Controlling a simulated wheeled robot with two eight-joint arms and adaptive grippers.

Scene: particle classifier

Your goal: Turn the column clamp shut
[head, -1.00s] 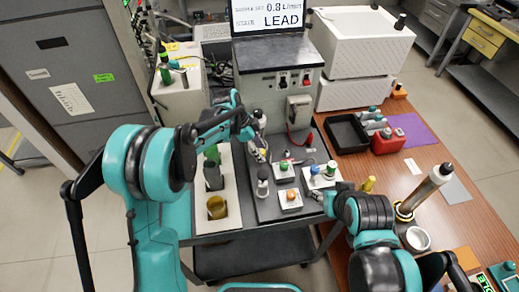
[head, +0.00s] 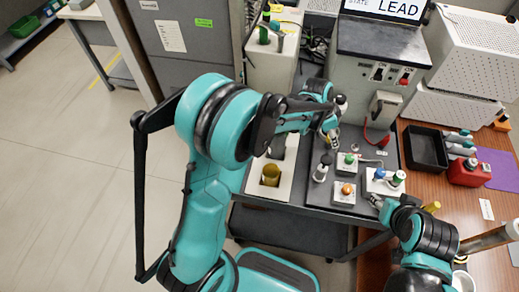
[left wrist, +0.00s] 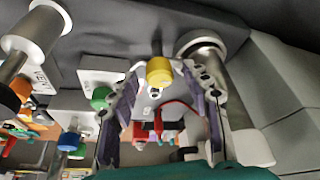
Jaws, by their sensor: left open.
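In the left wrist view a yellow knob (left wrist: 159,71) sits between the fingers of my left gripper (left wrist: 160,115), which is open around it. I cannot tell whether the fingers touch it. This knob appears to belong to the column clamp; the clamp's body is not clear. A silver cylinder (left wrist: 203,48) stands just right of the knob. In the head view my left gripper (head: 333,128) is at the front left of the grey instrument (head: 385,75), and its own arm hides part of that spot. My right gripper (head: 378,203) is beside the white switch box (head: 384,182); its fingers are too small to read.
White boxes with a green knob (head: 349,159) and an orange knob (head: 346,189) stand on the dark cart top, near a black-and-white bottle-like part (head: 322,167). A black tray (head: 426,149) and a red container (head: 468,172) are on the wooden table. The floor at left is clear.

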